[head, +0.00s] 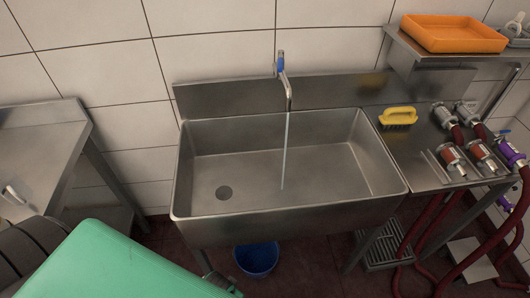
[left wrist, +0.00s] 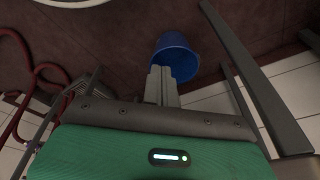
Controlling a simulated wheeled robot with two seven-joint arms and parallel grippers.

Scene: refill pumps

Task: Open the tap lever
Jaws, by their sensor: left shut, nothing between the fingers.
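The tap (head: 286,84) stands at the back edge of the steel sink, with a blue lever (head: 281,62) at its top. A thin pale stream (head: 285,150) runs from its spout down into the basin. My left gripper's fingers (left wrist: 162,84) show in the left wrist view, shut and empty, over the floor. In the head view only its green arm housing shows at the bottom left, well apart from the tap. My right gripper is not in view.
The sink (head: 190,200) fills the middle. A blue bucket (head: 257,260) stands on the floor below it and also shows in the left wrist view (left wrist: 175,52). A yellow brush (head: 398,116) and several hose couplings lie on the right worktop. An orange tray (head: 453,34) sits on the shelf above.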

